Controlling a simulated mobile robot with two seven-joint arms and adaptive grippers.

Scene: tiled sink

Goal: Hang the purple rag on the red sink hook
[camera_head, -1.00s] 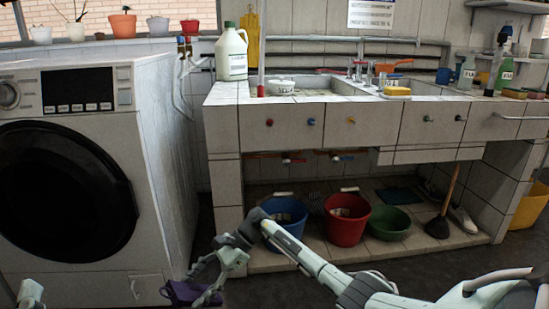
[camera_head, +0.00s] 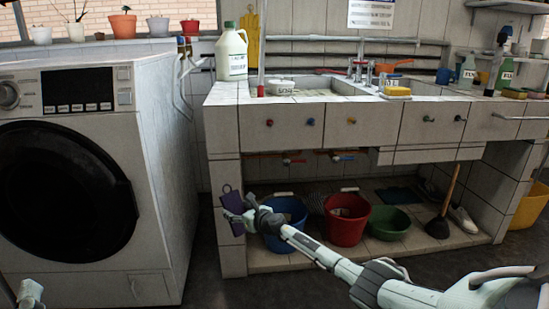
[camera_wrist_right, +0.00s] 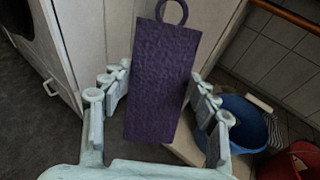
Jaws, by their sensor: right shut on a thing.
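The purple rag (camera_head: 232,202) is a dark flat strip held upright in front of the sink's left leg; its loop is at the top. In the right wrist view the rag (camera_wrist_right: 160,80) hangs between the fingers with its ring loop up. My right gripper (camera_head: 243,213) is shut on the rag, well below the counter. The red sink hook (camera_head: 269,122) is a small knob at the left of the tiled sink front (camera_head: 380,137), above and slightly right of the rag. My left gripper (camera_head: 31,293) shows only partly at the bottom left, its jaws unclear.
Several other coloured hooks line the sink front, with a blue hook (camera_head: 311,121) nearest. The washing machine (camera_head: 165,150) stands left. A blue bucket (camera_head: 290,232), red bucket (camera_head: 346,222) and green basin (camera_head: 388,222) sit under the sink. Space before the red hook is clear.

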